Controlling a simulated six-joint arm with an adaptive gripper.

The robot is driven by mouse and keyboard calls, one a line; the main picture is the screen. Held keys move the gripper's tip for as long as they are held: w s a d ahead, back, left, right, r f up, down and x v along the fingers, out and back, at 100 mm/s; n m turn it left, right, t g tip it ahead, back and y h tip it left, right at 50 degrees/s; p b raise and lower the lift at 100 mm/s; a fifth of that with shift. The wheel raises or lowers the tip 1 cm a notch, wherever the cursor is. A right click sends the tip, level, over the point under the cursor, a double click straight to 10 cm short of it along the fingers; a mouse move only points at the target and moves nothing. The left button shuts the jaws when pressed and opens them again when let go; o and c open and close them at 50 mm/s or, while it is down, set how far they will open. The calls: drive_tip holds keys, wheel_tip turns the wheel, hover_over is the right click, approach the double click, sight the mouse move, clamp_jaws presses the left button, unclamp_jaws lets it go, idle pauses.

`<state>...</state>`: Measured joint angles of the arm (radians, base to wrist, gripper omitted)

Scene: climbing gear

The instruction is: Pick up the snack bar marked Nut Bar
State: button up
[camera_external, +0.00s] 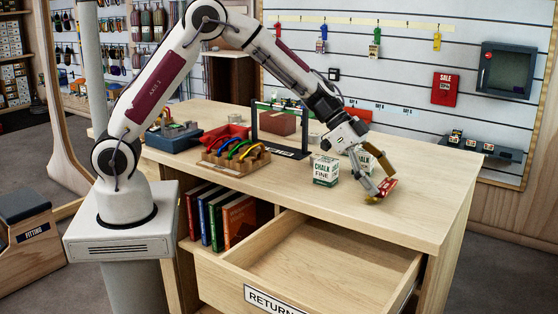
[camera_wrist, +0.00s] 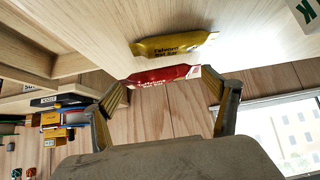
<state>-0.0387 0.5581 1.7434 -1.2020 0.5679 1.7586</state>
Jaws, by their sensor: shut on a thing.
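A red wrapped snack bar (camera_wrist: 163,76) is between the fingertips of my gripper (camera_wrist: 165,88) in the wrist view. The jaws are shut on it, one finger at each end. Its print ends in "Bar", but the word before is too small to read surely. The outside view also shows the red bar (camera_external: 388,187) in my gripper (camera_external: 384,189), over the counter's right part. A yellow wrapped bar (camera_wrist: 172,45), also printed with a word and "Bar", lies on the counter just beyond the red one in the wrist view. I cannot tell whether the red bar touches the counter.
A chalk box (camera_external: 326,171) stands left of my gripper, with a second box (camera_external: 361,160) partly behind my arm. A black frame (camera_external: 280,130) and a rack of coloured carabiners (camera_external: 236,153) stand further left. An open drawer (camera_external: 310,262) juts out below. The counter's right end is clear.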

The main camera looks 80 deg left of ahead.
drive_tip(key=s, duration=0.3)
drive_tip(key=s+a, duration=0.1)
drive_tip(key=s, duration=0.6)
drive_tip(key=shift+s+a, duration=0.15)
drive_tip(key=shift+a, duration=0.15)
idle(0.4)
